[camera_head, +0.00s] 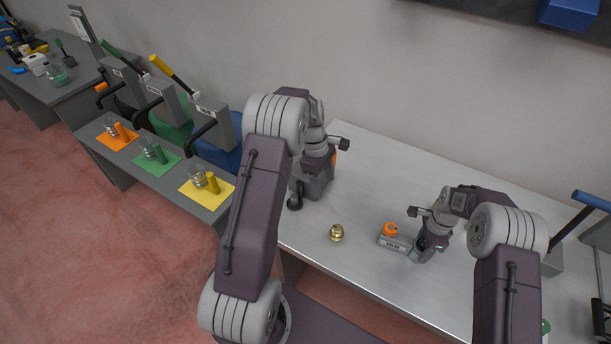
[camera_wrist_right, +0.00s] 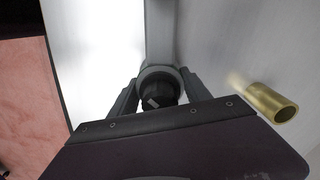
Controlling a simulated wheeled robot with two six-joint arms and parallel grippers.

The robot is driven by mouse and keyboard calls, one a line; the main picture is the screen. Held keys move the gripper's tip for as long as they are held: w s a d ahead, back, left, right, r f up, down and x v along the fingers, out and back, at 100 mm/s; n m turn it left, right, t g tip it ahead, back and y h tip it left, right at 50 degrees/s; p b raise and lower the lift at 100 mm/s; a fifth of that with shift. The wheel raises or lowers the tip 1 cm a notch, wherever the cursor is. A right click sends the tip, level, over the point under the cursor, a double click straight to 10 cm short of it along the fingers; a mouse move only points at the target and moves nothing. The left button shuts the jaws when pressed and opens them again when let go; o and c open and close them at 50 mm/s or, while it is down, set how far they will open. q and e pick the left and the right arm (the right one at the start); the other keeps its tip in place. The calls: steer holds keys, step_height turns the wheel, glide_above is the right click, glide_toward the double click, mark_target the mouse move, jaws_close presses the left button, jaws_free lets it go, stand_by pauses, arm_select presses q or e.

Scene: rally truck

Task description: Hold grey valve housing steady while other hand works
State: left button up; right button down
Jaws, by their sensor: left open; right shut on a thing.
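The grey valve housing (camera_head: 396,244) lies on the metal table, with a lettered front face and an orange round part (camera_head: 390,229) at its left end. My right gripper (camera_head: 428,247) is shut on the housing's right end. In the right wrist view its two fingers sit either side of a grey round end (camera_wrist_right: 158,76) with a dark middle. My left gripper (camera_head: 316,168) is open, above or beside a grey block-shaped device (camera_head: 313,186) with a black knob. Its fingertips are hard to make out, and the arm hides part of the device.
A small brass fitting (camera_head: 336,233) stands on the table between the grippers. A brass tube (camera_wrist_right: 271,103) shows in the right wrist view. A blue-handled lever press (camera_head: 590,200) is at right. A bench with orange, green and yellow mats (camera_head: 208,188) is at left. The table's back middle is clear.

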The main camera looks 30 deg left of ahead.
arm_select(q)
steer(key=s+a+f+m+t+y, duration=0.1)
steer(key=a+f+m+y, duration=0.1)
steer(key=a+m, duration=0.4)
steer(key=a+y, duration=0.1)
steer(key=a, duration=0.4)
steer(key=shift+s+a+f, duration=0.25)
steer(key=shift+s+f, duration=0.05)
steer(key=shift+f, duration=0.1)
steer(key=g+h, duration=0.4)
steer(key=h, duration=0.1)
glide_toward(390, 226)
steer(key=x, duration=0.9)
steer(key=shift+s+d+f, duration=0.1)
steer(key=shift+f, duration=0.1)
